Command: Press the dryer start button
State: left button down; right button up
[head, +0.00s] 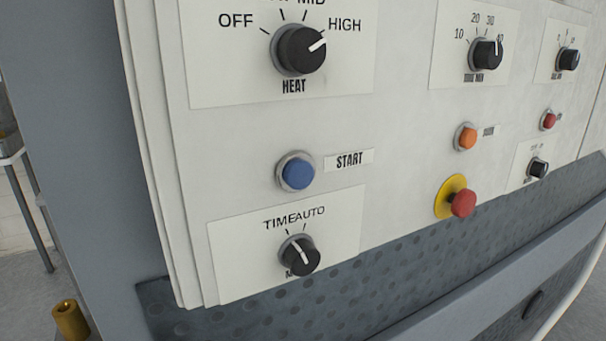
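The blue start button (298,174) sits in a grey ring on the white control panel, left of the picture's middle. A label reading START (349,160) is just to its right. The button stands out from the panel and nothing covers it. Neither of my grippers shows in the head view.
Above the button is the HEAT knob (302,50), turned towards HIGH. Below is a TIME/AUTO knob (300,256). To the right are an orange button (466,137), a red mushroom button on yellow (462,203) and a small red button (548,120). A dimpled dark plate (220,312) runs beneath.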

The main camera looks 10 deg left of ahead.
aim_at(299, 173)
jog(key=k+l+z, duration=0.15)
jog(key=k+l, duration=0.3)
jog(key=k+l+z, duration=0.1)
jog(key=k+l, duration=0.35)
jog(key=k+l+z, duration=0.15)
jog(key=k+l, duration=0.3)
jog(key=l, duration=0.25)
